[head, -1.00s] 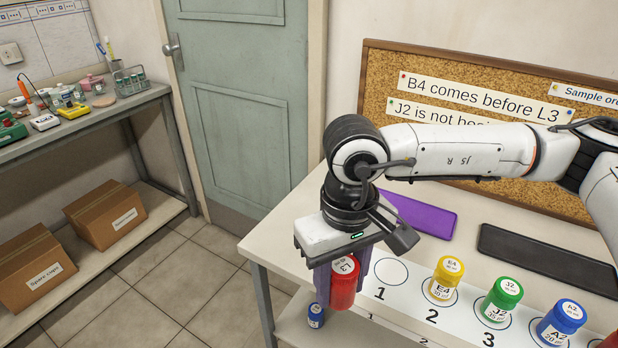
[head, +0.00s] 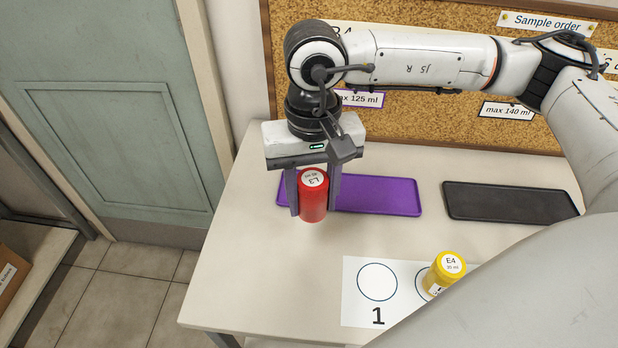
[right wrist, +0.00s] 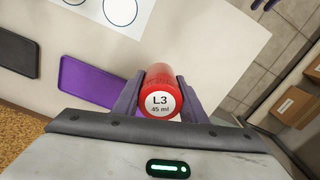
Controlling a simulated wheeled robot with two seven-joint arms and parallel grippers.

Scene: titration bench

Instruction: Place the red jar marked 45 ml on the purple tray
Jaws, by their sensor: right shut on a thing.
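The red jar (head: 313,205) is labelled L3, and in the right wrist view the red jar (right wrist: 160,80) also reads 45 ml. My right gripper (head: 313,192) is shut on it, one finger on each side, and holds it upright. In the head view the jar overlaps the left part of the purple tray (head: 385,195); I cannot tell its height above the table. In the right wrist view the purple tray (right wrist: 88,84) lies left of the jar and looks empty where it shows. My left gripper is not in view.
A black tray (head: 510,203) lies to the right of the purple one. A yellow jar (head: 444,272) marked E4 stands near circle 2 on the white numbered strip (head: 352,285); circle 1 is empty. A corkboard (head: 420,124) stands behind. The table's left end is clear.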

